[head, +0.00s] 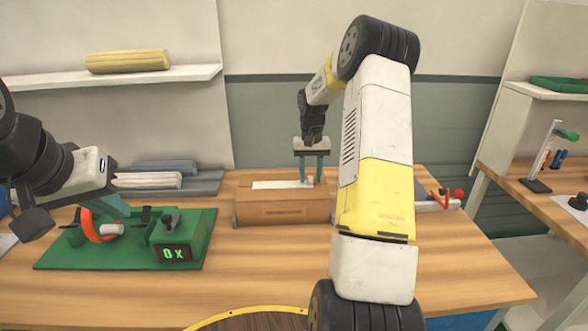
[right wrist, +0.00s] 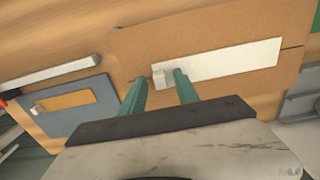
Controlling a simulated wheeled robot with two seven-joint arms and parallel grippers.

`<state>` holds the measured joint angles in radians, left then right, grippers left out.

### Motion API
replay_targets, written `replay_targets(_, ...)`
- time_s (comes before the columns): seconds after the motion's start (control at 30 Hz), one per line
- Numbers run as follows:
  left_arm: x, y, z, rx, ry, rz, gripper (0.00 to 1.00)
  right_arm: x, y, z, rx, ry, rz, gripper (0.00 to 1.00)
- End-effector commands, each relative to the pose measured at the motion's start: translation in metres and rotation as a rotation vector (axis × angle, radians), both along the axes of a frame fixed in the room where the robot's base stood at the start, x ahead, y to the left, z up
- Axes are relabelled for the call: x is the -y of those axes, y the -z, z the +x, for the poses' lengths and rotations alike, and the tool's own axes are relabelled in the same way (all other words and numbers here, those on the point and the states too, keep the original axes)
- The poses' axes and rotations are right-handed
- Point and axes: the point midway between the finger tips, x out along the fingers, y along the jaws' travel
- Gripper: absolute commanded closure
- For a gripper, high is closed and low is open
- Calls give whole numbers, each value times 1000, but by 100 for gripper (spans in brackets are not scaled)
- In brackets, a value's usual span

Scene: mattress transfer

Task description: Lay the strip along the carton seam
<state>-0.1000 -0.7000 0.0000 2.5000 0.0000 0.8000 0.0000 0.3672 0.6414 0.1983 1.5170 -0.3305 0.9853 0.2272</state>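The brown carton (head: 285,211) stands on the wooden table. The white strip (head: 270,185) lies flat on its top. In the right wrist view the strip (right wrist: 225,60) lies lengthwise on the carton top (right wrist: 205,27), with a short seam line showing past its right end. A small pale tab (right wrist: 160,77) stands at its left end. My right gripper (head: 310,180) points down at the carton's right end. Its teal fingers (right wrist: 162,82) are apart, with the tab between their tips and gaps visible. My left gripper (head: 118,207) is over the green dispenser; its opening is unclear.
The green dispenser board (head: 60,252) holds a red-orange ring (head: 95,230) and a display reading "0X". A grey tray (head: 185,188) with rolled pieces is behind it. A red-handled tool (head: 440,198) lies right of the carton. The front table is largely clear.

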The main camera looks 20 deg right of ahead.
Motion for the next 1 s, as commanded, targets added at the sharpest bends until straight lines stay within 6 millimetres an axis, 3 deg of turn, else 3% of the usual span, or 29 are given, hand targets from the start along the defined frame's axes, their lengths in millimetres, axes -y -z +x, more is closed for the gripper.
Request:
replay_targets(0.37, 0, 0, 0, 0, 0, 0, 100, 0, -8, 1, 3, 0, -1, 63)
replay_targets(0.8, 0, 0, 0, 0, 0, 0, 100, 0, -96, 1, 4, -1, -1, 63)
replay_targets(1.0, 0, 0, 0, 0, 0, 0, 100, 0, -119, 0, 2, 0, -1, 63)
